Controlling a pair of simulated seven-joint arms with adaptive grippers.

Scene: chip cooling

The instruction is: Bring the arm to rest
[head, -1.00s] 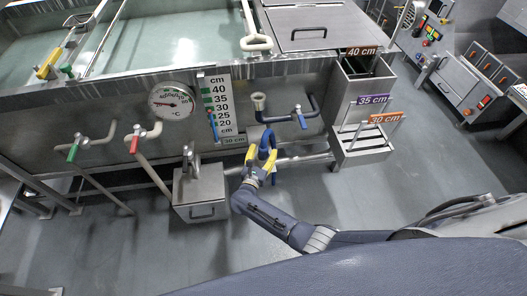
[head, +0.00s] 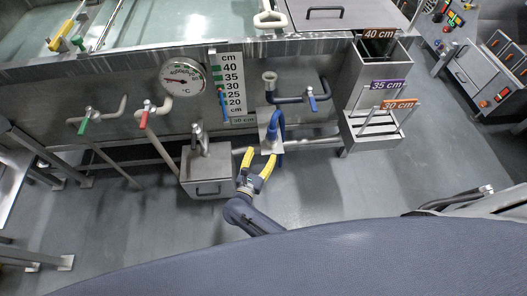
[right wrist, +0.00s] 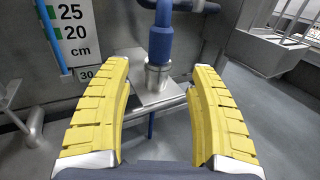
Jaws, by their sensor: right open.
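My right gripper (head: 256,164) is open, with its yellow fingers spread and nothing between them. In the head view it is in front of the tank's lower wall, just below a blue hose (head: 279,128) and its bracket. In the right wrist view the fingers stand wide apart on both sides, and the blue hose (right wrist: 161,38) with its metal fitting (right wrist: 158,77) shows beyond them, apart from both fingers. My left gripper is not in view.
A steel box (head: 207,170) stands left of the gripper. Stepped steel holders (head: 374,125) with 30, 35 and 40 cm labels stand to the right. Valves with green (head: 83,127), red (head: 144,119) and blue (head: 312,102) handles line the tank wall. The floor (head: 375,185) at right is clear.

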